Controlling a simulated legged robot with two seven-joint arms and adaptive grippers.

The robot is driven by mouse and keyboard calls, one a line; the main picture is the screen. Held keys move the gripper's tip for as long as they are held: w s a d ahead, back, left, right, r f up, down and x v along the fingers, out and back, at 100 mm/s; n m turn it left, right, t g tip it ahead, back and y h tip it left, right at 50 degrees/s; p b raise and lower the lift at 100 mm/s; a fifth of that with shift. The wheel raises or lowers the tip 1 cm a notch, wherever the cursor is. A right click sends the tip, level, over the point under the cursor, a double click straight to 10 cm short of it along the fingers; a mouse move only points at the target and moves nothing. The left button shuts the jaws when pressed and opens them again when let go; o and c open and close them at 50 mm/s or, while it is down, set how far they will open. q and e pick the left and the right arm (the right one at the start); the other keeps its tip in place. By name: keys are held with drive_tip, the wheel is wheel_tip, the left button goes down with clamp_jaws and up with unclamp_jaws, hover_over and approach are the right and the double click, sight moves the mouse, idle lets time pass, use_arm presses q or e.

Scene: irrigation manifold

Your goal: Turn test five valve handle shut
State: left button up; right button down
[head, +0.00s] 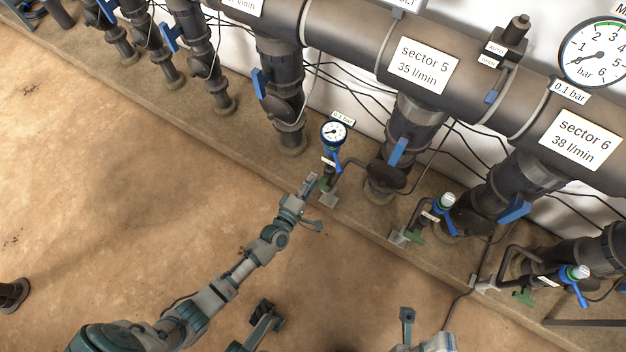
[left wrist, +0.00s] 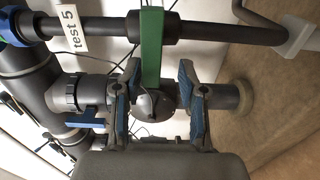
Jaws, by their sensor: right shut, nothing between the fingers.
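The test five valve has a green handle (left wrist: 151,52) beside the white "test 5" label (left wrist: 66,31). In the left wrist view the handle crosses its dark pipe, and its lower end reaches between my left fingers. In the head view my left gripper (head: 313,182) is at the small test branch below the gauge (head: 334,133), largely covering the green handle. My left gripper in the wrist view (left wrist: 158,100) is open, one finger on each side of the handle, with a visible gap on the right. My right gripper (head: 407,316) is shut, low at the bottom edge, partly out of view.
The sector 5 pipe with its blue handle (head: 398,152) stands just right of the test branch. Another test branch with a green handle (head: 414,237) is farther right. Thin black cables hang behind. The brown floor (head: 130,190) at left is mostly clear.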

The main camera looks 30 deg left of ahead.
use_arm(q)
drive_tip(key=shift+r, duration=0.15)
drive_tip(key=shift+s, duration=0.3)
drive_tip(key=s, duration=1.1)
drive_tip(key=shift+s+a, duration=0.15)
drive_tip(key=shift+a, duration=0.05)
